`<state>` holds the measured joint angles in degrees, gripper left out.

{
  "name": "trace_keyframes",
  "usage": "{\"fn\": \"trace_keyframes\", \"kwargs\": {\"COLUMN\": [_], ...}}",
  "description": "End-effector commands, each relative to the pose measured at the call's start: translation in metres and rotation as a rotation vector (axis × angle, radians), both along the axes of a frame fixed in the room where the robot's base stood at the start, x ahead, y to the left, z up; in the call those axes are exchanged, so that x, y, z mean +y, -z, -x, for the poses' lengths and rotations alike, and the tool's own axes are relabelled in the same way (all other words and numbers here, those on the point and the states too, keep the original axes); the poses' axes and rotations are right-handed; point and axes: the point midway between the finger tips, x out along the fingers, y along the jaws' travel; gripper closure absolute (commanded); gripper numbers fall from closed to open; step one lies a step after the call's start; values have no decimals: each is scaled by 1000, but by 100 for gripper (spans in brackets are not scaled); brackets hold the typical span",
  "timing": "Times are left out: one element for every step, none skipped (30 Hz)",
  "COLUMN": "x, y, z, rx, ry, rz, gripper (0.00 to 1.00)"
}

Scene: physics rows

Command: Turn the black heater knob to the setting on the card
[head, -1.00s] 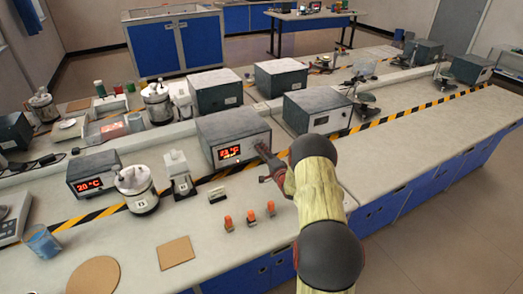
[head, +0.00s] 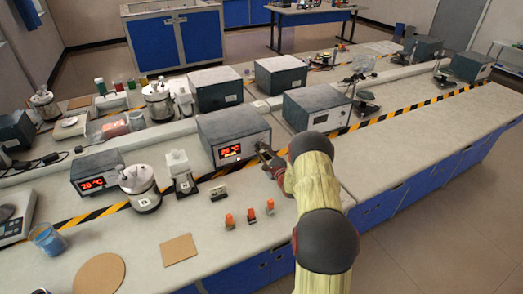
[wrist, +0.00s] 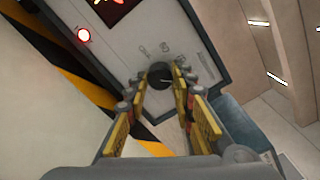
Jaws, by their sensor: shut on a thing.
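The heater (head: 233,132) is a grey box with a lit orange display (head: 230,151) on its front; the digits are too small to read surely. Its black knob (wrist: 160,73) shows in the wrist view between the fingertips of my gripper (wrist: 159,84). The yellow-padded fingers are shut on the knob from both sides. In the head view my gripper (head: 264,153) is at the right of the heater's front, and it hides the knob there.
A second box with a red display (head: 94,183) stands at the left, beside a metal pot (head: 139,188) and a white device (head: 180,172). Several orange-topped pieces (head: 250,214) stand in front of my arm.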

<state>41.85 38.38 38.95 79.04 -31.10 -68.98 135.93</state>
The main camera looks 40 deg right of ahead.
Motion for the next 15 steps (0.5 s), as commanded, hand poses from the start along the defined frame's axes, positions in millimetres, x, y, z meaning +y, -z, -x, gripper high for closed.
{"fn": "trace_keyframes", "kwargs": {"x": [-1,-1,-1,-1,-1,-1,-1,-1,-1,-1,-1,-1,-1,-1,-1], "y": [1,1,1,1,1,1,1,1,1,1,1,1,1,1,1], "z": [1,1,1,1,1,1,1,1,1,1,1,1,1,1,1], "rx": [-1,-3,-4,-5,-6,-6,-7,-7,-6,-7,-7,-7,-7,-6,-6], "ry": [2,2,2,2,2,2,2,2,3,2,3,3,3,3,3], "rz": [-11,-17,-24,-27,-29,-32,-33,-34,-35,-36,-36,-36,-36,-35,-35], "gripper": [100,100,100,100,100,100,100,100,100,100,100,100,100,100,100]}}
